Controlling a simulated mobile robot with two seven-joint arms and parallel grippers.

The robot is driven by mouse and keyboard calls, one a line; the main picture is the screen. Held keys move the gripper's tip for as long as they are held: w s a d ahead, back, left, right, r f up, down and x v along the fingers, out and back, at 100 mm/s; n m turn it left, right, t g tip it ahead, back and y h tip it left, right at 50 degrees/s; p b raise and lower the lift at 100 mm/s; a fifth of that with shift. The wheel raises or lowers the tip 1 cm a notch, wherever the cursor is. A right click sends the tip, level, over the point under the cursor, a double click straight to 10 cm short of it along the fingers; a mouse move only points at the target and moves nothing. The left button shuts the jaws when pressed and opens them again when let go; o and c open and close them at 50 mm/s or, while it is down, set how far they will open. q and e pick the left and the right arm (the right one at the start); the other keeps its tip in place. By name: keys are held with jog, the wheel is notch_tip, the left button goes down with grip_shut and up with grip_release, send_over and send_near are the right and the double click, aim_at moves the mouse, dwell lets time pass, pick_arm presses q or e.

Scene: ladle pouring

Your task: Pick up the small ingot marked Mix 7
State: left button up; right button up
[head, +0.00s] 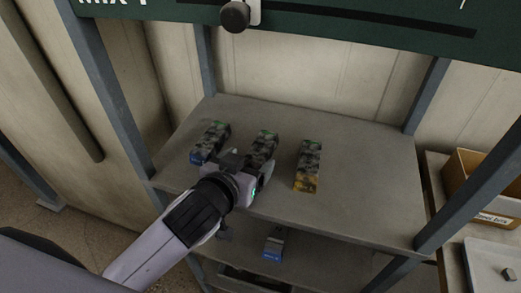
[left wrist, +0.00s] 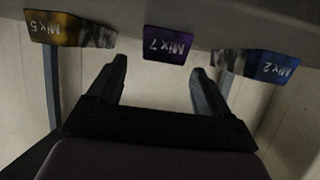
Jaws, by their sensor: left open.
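Three small ingots stand in a row on the upper shelf. The Mix 7 ingot has a purple label in the left wrist view (left wrist: 167,46) and is the middle one; in the head view its dark mottled top (head: 264,143) shows behind my gripper. The Mix 2 ingot (head: 210,141) has a blue end, and its label also shows in the left wrist view (left wrist: 272,66). The Mix 5 ingot (head: 308,166) has a yellow end, also seen in the left wrist view (left wrist: 66,31). My left gripper (head: 235,160) is open in front of Mix 7, its fingers apart and empty. My right gripper is out of view.
The grey shelf (head: 372,190) has free room right of the ingots. Blue-grey posts (head: 113,88) frame it. Another blue-labelled block (head: 273,244) lies on the lower shelf. A cardboard box (head: 485,185) stands at right. A dark green board hangs above.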

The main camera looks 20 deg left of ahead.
aim_at(260, 148)
pick_arm(q)
jog(key=shift+r+p+x, duration=0.15)
jog(key=shift+x, duration=1.05)
jog(key=shift+r+p+x, duration=0.1)
jog(key=shift+p+x, duration=0.05)
jog(key=shift+x, duration=1.05)
jog(key=shift+w, duration=0.1)
jog(key=c, duration=1.3)
jog(key=shift+r, duration=0.1)
grip_shut()
jog(key=shift+r, duration=0.1)
